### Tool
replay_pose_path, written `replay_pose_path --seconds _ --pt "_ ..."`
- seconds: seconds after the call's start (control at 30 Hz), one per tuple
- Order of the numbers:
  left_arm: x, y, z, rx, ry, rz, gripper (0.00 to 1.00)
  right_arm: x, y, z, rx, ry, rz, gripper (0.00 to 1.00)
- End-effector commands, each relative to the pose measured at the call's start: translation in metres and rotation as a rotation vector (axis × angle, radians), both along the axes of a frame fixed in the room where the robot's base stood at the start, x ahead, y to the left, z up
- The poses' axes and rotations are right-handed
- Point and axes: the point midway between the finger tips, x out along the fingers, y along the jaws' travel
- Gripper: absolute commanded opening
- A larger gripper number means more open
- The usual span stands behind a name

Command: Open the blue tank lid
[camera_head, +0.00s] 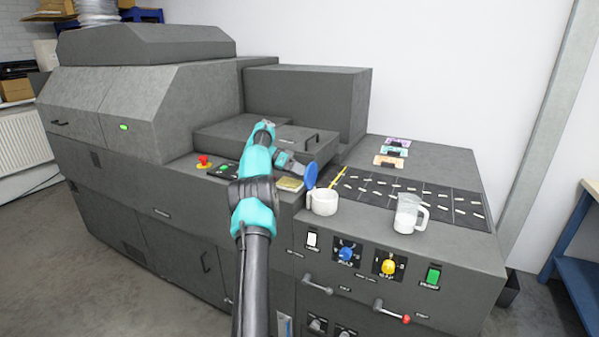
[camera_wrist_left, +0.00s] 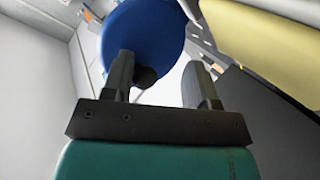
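The blue lid (camera_head: 311,174) stands steeply tilted up at the back left of a small white round tank (camera_head: 324,203) on the grey machine's front ledge. My left gripper (camera_head: 299,167) is just left of the lid. In the left wrist view the lid (camera_wrist_left: 145,38) is a large blue disc beyond the fingers. A dark round knob (camera_wrist_left: 146,76) on it shows beside the left finger. The fingers of the gripper (camera_wrist_left: 162,75) are apart, with no grip visible. Whether a finger touches the lid or knob I cannot tell. My right gripper is not in view.
A white jug (camera_head: 408,214) stands right of the tank. A yellowish pad (camera_head: 290,184) lies left of the tank, close below my gripper. Knobs and levers (camera_head: 390,266) line the front panel. A black marked strip (camera_head: 430,197) lies behind the jug.

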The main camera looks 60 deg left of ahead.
Motion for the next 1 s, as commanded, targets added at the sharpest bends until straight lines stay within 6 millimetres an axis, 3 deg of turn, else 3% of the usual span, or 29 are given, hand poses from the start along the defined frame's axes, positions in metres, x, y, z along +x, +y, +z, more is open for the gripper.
replay_pose_path --seconds 0.53,1.0 --pt "0.002 -0.001 0.035 0.001 0.001 -0.002 0.53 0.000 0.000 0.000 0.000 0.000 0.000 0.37" --pt "-0.006 -0.013 0.038 -0.002 -0.001 -0.001 0.53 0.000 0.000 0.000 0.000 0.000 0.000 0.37"
